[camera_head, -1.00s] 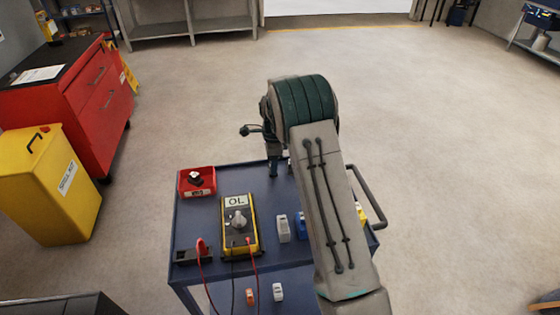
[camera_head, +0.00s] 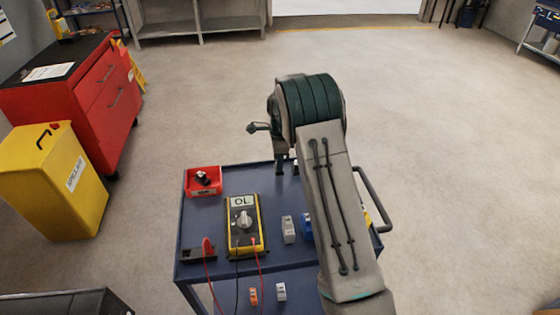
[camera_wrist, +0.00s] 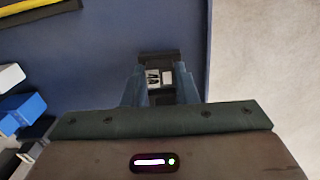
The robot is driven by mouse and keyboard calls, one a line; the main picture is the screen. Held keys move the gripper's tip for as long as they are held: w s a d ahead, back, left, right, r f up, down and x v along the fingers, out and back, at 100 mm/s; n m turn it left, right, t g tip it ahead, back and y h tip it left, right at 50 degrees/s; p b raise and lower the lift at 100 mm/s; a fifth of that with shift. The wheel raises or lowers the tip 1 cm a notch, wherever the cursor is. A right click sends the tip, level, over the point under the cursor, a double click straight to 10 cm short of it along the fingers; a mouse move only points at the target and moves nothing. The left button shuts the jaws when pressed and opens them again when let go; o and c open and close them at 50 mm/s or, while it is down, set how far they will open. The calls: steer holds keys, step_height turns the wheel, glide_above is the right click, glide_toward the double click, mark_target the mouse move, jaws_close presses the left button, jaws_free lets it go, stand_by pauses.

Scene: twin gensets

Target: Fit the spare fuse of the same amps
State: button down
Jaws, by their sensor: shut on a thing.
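My gripper (camera_head: 279,170) points down over the far part of the blue cart top (camera_head: 220,215). In the wrist view its fingers (camera_wrist: 161,88) are shut on a small dark piece with a pale face (camera_wrist: 160,76); its markings are not readable. A grey fuse-like block (camera_head: 289,230) and a blue one (camera_head: 307,227) stand right of the multimeter. The wrist view shows a pale block (camera_wrist: 10,77), a blue block (camera_wrist: 24,108) and darker blocks at the left edge. My arm hides the cart's right part.
A yellow multimeter (camera_head: 243,240) reads "OL", with leads hanging down. A red bin (camera_head: 203,191) holds a dark item. A black stand (camera_head: 193,255) with a red probe is at front left. Orange (camera_head: 253,296) and white (camera_head: 281,292) pieces lie lower down. Floor beyond the cart is clear.

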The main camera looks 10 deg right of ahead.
steer(key=shift+r+p, duration=0.5)
steer(key=shift+r, duration=0.5)
steer(key=shift+r, duration=0.1)
step_height(320, 180, up, 5)
steer(key=p, duration=0.3)
steer(key=shift+f, duration=0.2)
steer(key=shift+s+r, duration=0.1)
